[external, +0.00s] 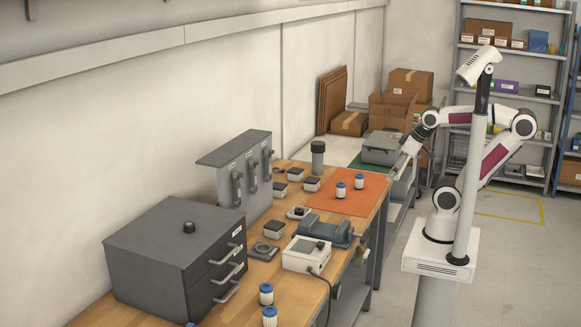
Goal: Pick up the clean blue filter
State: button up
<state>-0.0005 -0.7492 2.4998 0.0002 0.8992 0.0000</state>
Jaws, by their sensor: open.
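Two small white filters with blue tops stand upright on an orange mat: the left filter (341,190) and the right filter (359,182). Two similar ones stand at the near end of the bench, the upper one (266,294) and the lower one (270,316). I cannot tell from this view which of them is clean. My gripper (393,174) hangs from the arm near the mat's far right corner, to the right of and apart from the filters. It is open, and I see nothing held; its fingers are small here.
The orange mat (322,203) lies on a wooden bench (330,275). A dark cylinder (318,158), a vise (325,232), a white device (305,254) and small boxes stand around it. A grey case (381,147) is behind. A drawer cabinet (160,250) fills the near left.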

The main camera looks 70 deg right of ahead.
jog(key=w+a+f+n+t+y, duration=0.1)
jog(key=w+a+n+y, duration=0.2)
jog(key=w+a, duration=1)
jog(key=w+a+f+n+t+y, duration=0.1)
jog(key=w+a+n+t+y, duration=0.1)
jog(key=w+a, duration=1.05)
jog(key=s+a+f+n+y, duration=0.1)
jog(key=a+f, duration=0.4)
jog(key=a, duration=0.5)
jog(key=s+a+f+n+t+y, duration=0.1)
jog(key=a+f, duration=0.4)
jog(key=a, duration=0.5)
jog(key=s+a+f+n+y, duration=0.1)
jog(key=s+a+f, duration=0.2)
jog(key=a, duration=0.7)
jog(key=shift+s+a+f+t+y, duration=0.15)
jog(key=shift+f+y, duration=0.05)
jog(key=shift+f, duration=0.4)
jog(key=shift+s+a+f+t+y, duration=0.1)
jog(key=shift+s+f+t+y, duration=0.1)
jog(key=shift+f, duration=0.4)
jog(key=shift+s+a+f, duration=0.3)
jog(key=shift+a+f, duration=0.1)
jog(key=shift+a, duration=0.05)
jog(key=shift+w, duration=0.1)
